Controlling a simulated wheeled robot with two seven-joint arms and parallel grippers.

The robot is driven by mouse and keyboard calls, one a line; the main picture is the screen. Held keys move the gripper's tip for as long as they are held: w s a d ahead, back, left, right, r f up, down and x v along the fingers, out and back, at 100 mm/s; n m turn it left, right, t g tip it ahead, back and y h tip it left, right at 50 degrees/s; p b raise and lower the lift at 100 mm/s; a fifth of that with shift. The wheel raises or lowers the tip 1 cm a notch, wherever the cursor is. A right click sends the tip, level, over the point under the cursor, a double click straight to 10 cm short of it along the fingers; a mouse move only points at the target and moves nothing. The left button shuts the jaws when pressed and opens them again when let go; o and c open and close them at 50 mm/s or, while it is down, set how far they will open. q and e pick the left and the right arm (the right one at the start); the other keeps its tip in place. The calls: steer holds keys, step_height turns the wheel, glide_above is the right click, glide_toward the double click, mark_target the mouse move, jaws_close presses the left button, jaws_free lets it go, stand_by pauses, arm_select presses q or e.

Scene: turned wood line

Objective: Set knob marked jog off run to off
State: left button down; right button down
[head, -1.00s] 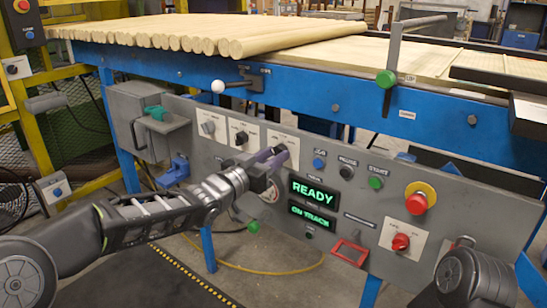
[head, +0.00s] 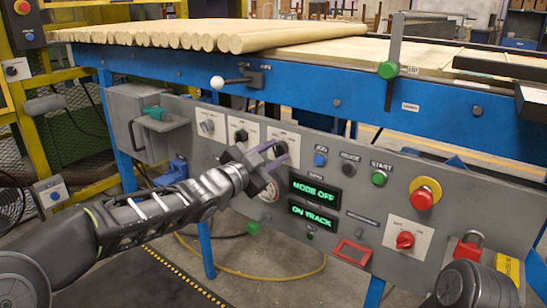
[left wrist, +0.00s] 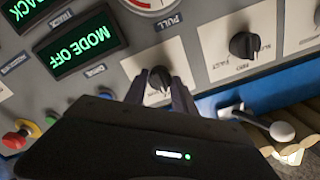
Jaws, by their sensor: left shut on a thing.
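The jog off run knob (head: 281,148) is a black knob on a white plate, rightmost of three selector knobs on the grey panel. In the left wrist view the knob (left wrist: 158,80) sits between my two fingers. Its plate lettering is too small to read. My left gripper (head: 269,158) is shut on the knob; in the left wrist view the gripper (left wrist: 160,90) has a finger on either side of it. The upper green display (head: 316,191) reads "MODE OFF", also in the left wrist view (left wrist: 80,42). My right gripper is out of view.
Two other knobs (head: 240,135) (head: 208,127) are left of the held one. Blue, black and green (head: 379,178) buttons, a red emergency stop (head: 422,198) and a red rotary switch (head: 405,240) are to the right.

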arm_select(q)
steer(key=shift+m, duration=0.3)
steer(key=c, duration=1)
jaws_free()
steer(key=p+v, duration=0.1)
steer(key=v, duration=0.6)
steer(key=shift+s+a+p, duration=0.25)
steer(key=shift+s+p, duration=0.05)
